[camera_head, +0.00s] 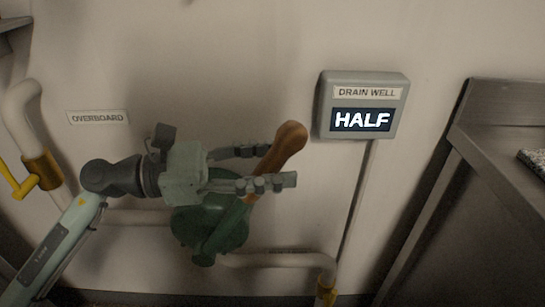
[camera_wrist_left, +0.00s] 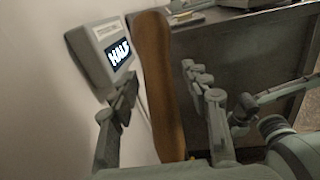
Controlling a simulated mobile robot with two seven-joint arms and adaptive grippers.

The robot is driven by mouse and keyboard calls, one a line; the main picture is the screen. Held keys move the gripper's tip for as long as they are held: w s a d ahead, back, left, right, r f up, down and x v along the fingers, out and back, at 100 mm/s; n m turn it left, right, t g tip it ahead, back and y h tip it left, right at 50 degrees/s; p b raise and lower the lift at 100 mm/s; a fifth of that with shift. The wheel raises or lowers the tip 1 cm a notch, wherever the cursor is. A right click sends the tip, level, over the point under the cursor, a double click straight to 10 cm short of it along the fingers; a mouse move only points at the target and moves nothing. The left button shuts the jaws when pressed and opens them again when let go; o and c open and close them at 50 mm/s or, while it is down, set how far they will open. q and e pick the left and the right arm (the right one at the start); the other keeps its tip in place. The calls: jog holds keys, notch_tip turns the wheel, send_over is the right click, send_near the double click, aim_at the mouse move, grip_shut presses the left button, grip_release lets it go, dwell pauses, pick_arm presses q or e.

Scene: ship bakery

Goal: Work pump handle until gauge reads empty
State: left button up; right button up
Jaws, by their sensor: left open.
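The pump (camera_head: 208,228) is a dark green body on the wall piping in the head view. Its wooden handle (camera_head: 284,148) tilts up and to the right. My left gripper (camera_head: 282,166) is open, with its fingers on either side of the handle. In the left wrist view the handle (camera_wrist_left: 160,85) stands between the two open fingers (camera_wrist_left: 165,100), with visible gaps beside it. The gauge (camera_head: 363,104) on the wall is labelled DRAIN WELL and reads HALF. It also shows in the left wrist view (camera_wrist_left: 101,54). My right gripper is not clearly identifiable in either view.
A pale pipe (camera_head: 285,260) runs along the wall from the pump. A yellow valve lever (camera_head: 14,182) is at the left, near an OVERBOARD label (camera_head: 97,117). A metal counter (camera_head: 500,140) stands at the right. The wall above the pump is clear.

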pick_arm(q)
jog(key=shift+c, duration=0.6)
grip_shut()
